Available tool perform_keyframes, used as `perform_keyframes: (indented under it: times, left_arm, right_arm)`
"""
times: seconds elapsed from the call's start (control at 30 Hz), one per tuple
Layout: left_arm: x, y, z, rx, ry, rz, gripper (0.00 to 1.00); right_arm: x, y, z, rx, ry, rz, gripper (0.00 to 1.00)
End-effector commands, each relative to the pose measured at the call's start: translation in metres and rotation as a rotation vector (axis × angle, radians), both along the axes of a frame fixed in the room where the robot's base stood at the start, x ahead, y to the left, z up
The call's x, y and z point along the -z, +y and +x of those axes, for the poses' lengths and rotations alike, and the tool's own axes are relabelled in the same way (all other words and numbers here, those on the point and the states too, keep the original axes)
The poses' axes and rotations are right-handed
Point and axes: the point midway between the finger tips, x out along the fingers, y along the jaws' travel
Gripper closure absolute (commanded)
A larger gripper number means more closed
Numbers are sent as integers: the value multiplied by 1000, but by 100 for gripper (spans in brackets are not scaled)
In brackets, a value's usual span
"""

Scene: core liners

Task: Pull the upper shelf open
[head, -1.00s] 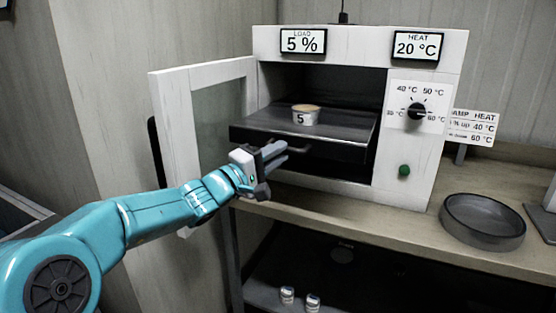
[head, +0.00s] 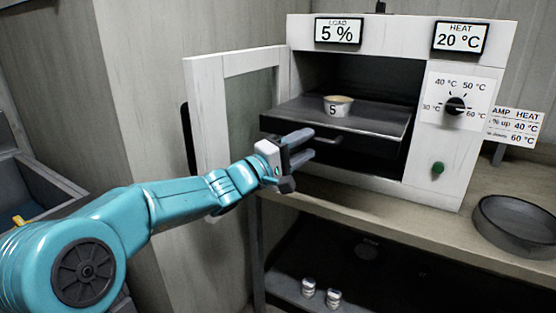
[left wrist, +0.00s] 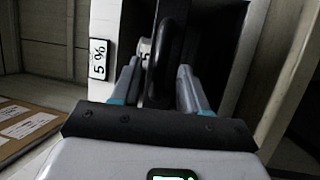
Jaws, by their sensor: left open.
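The upper shelf (head: 372,122) is a dark flat tray in the white heating cabinet. It sticks out a little past the cabinet front. A small cup marked 5 (head: 338,106) stands upright on it. A dark bar handle (head: 328,140) is on the shelf's front. My left gripper (head: 310,144) is open at the left part of the handle. In the left wrist view the open fingers (left wrist: 158,88) stand either side of a dark loop (left wrist: 166,55), which looks like the handle. I cannot tell whether they touch it. My right gripper is not in view.
The cabinet's door (head: 238,120) stands open on the left, beside my left arm. A dial (head: 456,106) and green button (head: 437,168) are on the right panel. A round dark dish (head: 515,226) stands on the bench (head: 440,222). Small jars (head: 333,298) stand below.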

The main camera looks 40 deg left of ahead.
Motion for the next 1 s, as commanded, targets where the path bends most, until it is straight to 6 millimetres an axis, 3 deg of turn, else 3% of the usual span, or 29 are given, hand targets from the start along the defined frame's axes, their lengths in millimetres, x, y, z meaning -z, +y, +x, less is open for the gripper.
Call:
perform_keyframes:
  times: [0.5,0.7,1.0]
  left_arm:
    - [24,21,-122,-6,1,1,56]
    - [28,24,-143,-2,2,1,56]
    - [28,24,-147,0,2,0,56]
  right_arm:
    - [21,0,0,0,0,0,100]
    - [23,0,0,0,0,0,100]
    - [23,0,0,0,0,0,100]
